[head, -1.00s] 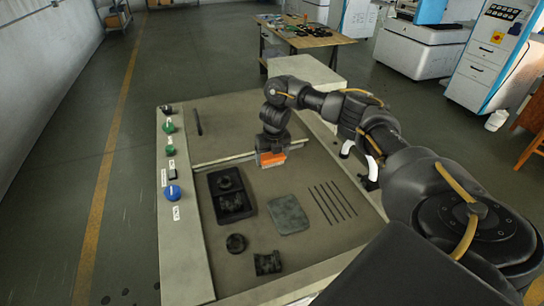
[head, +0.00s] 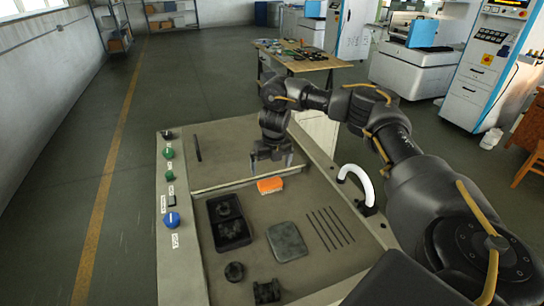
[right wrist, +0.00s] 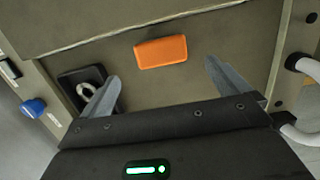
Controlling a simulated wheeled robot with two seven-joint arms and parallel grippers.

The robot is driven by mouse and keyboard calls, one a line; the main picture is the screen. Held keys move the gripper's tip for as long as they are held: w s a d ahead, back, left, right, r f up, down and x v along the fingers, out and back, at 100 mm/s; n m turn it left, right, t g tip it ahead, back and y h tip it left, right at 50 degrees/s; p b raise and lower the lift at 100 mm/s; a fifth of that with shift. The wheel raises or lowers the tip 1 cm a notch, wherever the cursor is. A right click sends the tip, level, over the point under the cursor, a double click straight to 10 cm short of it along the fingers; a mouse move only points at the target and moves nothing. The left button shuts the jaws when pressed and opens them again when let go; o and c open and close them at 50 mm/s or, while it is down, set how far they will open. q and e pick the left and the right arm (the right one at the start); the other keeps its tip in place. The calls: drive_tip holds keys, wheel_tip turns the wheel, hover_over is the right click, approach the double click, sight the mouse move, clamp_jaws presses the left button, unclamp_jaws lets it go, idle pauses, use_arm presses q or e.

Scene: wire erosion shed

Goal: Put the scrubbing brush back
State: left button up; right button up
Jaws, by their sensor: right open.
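The orange block (head: 270,185), which looks like the scrubbing brush, lies flat on the bench top beside the raised strip (head: 228,183). It also shows in the right wrist view (right wrist: 160,52), just beyond the fingertips. Its bristles cannot be made out. My right gripper (head: 271,162) is open and empty above and behind the block, apart from it. In the right wrist view its two fingers (right wrist: 163,72) are spread wide with nothing between them. My left gripper is not in view.
A black tray (head: 246,239) with dark parts stands left of a grey plate (head: 287,241). Thin rods (head: 330,228) lie right of it. Two dark parts lie at the front. Knobs line the left edge; a white curved handle (head: 357,172) rises at the right.

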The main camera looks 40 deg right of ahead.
drive_tip(key=shift+s+r, duration=0.2)
drive_tip(key=shift+r, duration=1.25)
